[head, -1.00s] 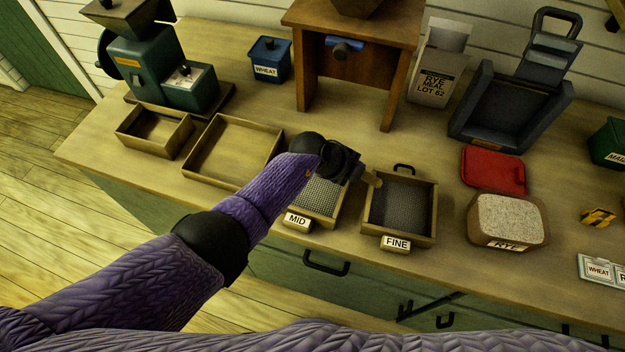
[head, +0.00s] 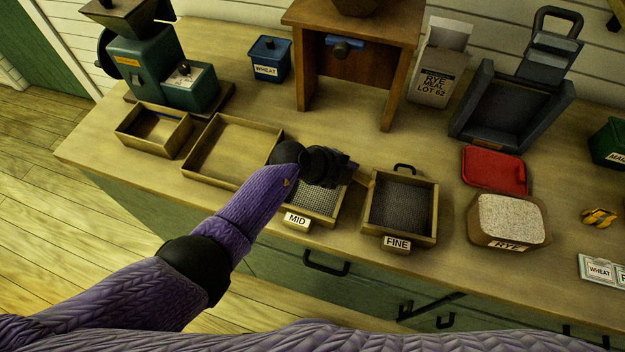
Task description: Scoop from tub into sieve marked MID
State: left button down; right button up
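The sieve marked MID (head: 321,203) has a wooden frame and pale mesh, with its label on the front edge. My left gripper (head: 342,172) is over its back part and hides that part. A small wooden piece, seemingly the scoop (head: 363,178), sticks out from the gripper's right side and moves with it; the rest of the scoop is hidden. The gripper seems shut on it. The open tub labelled RYE (head: 510,240) stands at the right, filled with pale speckled meal. My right gripper is not in view.
The sieve marked FINE (head: 429,215) stands close to the right of MID. A red lid (head: 493,170) lies behind the tub. An empty wooden tray (head: 229,150) is left of MID. A wooden stand (head: 350,75) rises behind. A yellow object (head: 600,216) lies far right.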

pick_arm(q)
jog(key=shift+s+a, duration=0.1)
jog(key=shift+a, duration=0.15)
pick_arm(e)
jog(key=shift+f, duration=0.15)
pick_arm(q)
jog(key=shift+s+a+f+t+h+b, duration=0.1)
jog(key=shift+a+f+t+h+b, duration=0.25)
jog(key=shift+b, duration=0.7)
jog(key=shift+f+g+h+b, duration=0.1)
jog(key=shift+f+h+b, duration=0.1)
jog(key=shift+h+b, duration=0.6)
jog(key=shift+b, duration=0.4)
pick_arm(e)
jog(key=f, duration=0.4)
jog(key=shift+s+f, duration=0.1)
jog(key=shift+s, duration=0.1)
pick_arm(q)
jog(key=shift+s+a+r+t+h+b, duration=0.15)
jog(key=shift+t+h+b, duration=0.3)
jog(key=shift+b, duration=1.15)
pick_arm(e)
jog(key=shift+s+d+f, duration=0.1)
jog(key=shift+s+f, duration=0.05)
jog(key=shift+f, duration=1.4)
